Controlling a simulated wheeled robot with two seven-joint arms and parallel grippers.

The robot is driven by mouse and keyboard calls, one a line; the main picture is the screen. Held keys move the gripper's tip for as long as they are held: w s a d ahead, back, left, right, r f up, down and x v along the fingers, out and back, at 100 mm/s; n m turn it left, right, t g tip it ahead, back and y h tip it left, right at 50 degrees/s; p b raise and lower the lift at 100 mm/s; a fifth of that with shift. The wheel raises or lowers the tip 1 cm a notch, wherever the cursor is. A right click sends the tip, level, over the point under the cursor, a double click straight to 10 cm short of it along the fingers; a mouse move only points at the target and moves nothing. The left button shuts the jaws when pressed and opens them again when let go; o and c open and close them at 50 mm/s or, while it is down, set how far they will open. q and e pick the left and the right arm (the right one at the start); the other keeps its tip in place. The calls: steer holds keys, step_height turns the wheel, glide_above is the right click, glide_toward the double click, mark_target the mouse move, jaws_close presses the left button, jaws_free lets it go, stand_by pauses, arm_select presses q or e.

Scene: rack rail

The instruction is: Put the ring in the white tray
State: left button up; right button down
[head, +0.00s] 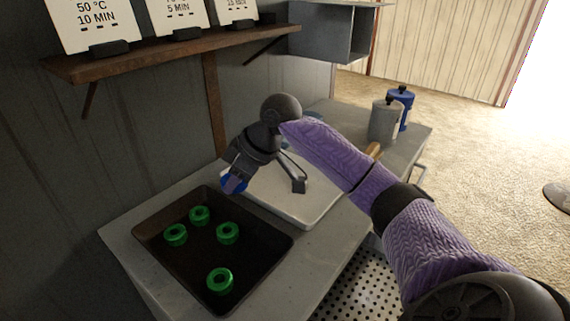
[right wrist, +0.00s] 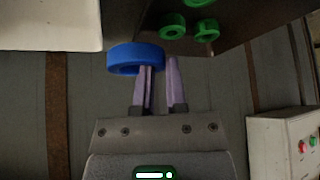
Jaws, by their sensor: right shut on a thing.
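My right gripper (head: 237,176) is shut on a blue ring (head: 232,184), holding it by one side of its band. In the right wrist view the blue ring (right wrist: 125,58) sits at the fingertips (right wrist: 160,70). In the head view the ring shows near the far corner of the dark tray, left of the white tray (head: 318,214). The white tray's edge also shows in the right wrist view (right wrist: 50,28). My right arm and gripper hide part of the white tray. My left gripper is not in view.
A dark tray (head: 170,258) with several green rings (head: 228,233) stands beside the white tray. A wooden shelf (head: 170,55) with cards hangs on the wall above. A grey canister (head: 383,122) and a blue one (head: 404,100) stand at the counter's far end.

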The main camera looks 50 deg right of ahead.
steer(key=w+d+r+m+h, duration=0.1)
steer(key=d+r+m+h, duration=0.15)
steer(key=d, duration=0.95)
steer(key=b, duration=0.2)
glide_above(268, 188)
steer(key=s, duration=0.2)
steer(key=shift+m+t+y, duration=0.3)
steer(key=shift+m+y, duration=0.05)
steer(key=shift+m, duration=0.1)
steer(key=f, duration=0.5)
steer(key=shift+d, duration=0.35)
step_height(268, 188, down, 5)
steer(key=shift+f+b, duration=0.1)
steer(key=shift+b, duration=0.6)
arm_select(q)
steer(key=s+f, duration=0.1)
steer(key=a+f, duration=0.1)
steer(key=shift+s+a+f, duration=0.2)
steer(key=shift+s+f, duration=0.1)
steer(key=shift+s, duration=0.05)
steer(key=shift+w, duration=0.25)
arm_select(e)
steer(key=c, duration=0.7)
jaws_free()
steer(key=shift+o, duration=0.2)
